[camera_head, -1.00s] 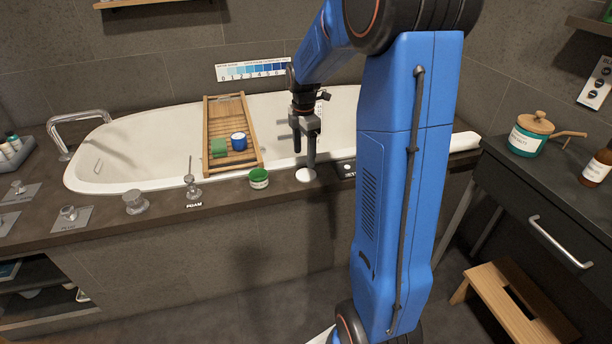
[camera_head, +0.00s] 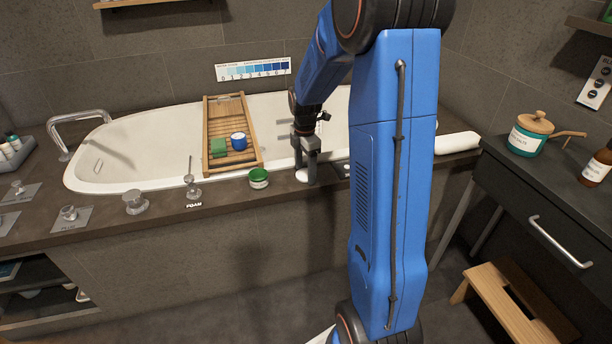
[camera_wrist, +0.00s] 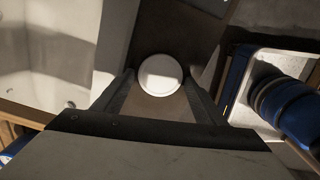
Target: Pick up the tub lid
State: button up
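The tub lid is a round white disc (camera_wrist: 160,75) on the dark ledge along the bathtub's front edge. In the head view it is a small white patch (camera_head: 302,176), partly hidden by my gripper (camera_head: 305,170). In the wrist view my gripper (camera_wrist: 158,86) is open, with the lid showing between its two dark fingers. I cannot tell whether the fingers touch the lid. The tub, a white jar with green inside (camera_head: 258,178), stands uncovered on the ledge to the left of the lid.
A foam knob (camera_head: 193,190) and other metal knobs stand left on the ledge. A wooden bath tray (camera_head: 250,140) lies across the bathtub (camera_head: 170,115), holding a green block and a blue jar. A rolled white towel (camera_head: 457,143) lies at right.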

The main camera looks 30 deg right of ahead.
jog(key=c, duration=0.6)
